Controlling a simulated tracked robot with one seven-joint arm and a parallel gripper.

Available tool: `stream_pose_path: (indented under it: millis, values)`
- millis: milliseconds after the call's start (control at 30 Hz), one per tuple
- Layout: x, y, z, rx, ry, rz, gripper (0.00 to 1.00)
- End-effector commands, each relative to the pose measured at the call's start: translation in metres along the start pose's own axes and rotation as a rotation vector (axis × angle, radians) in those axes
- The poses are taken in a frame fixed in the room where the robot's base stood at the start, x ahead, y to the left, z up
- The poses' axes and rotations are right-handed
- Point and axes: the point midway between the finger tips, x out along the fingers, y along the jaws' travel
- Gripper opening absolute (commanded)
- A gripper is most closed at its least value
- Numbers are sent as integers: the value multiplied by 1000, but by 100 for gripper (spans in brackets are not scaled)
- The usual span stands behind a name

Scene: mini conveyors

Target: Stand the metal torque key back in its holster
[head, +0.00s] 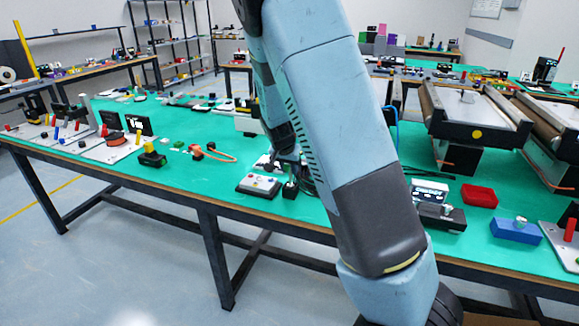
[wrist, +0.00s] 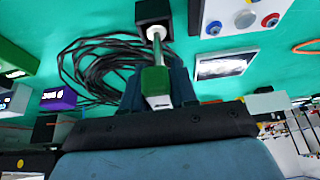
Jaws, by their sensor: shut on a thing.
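The torque key (wrist: 156,78) has a green handle and a thin metal shaft with a pale collar. My gripper (wrist: 157,92) is shut on its green handle in the wrist view. The shaft points away from my jaws to a small black block, the holster (wrist: 150,10). The collar is at the block's near face; I cannot tell how far the tip is inside. In the head view the holster (head: 290,190) stands on the green bench, with my gripper (head: 290,170) just above it. The key is too small to make out there, and my arm hides much of the bench.
A grey button box (head: 259,186) stands close left of the holster; it also shows in the wrist view (wrist: 238,15). A coil of black cable (wrist: 95,65) lies beside the holster.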

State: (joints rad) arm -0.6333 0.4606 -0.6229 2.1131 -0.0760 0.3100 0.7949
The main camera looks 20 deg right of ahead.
Motion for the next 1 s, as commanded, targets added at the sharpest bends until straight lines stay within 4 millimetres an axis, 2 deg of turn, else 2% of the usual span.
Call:
stream_pose_path:
  millis: [800,833,1000]
  values:
    - [11,0,5,0,0,0,0]
    - [11,0,5,0,0,0,29]
    - [11,0,5,0,0,0,46]
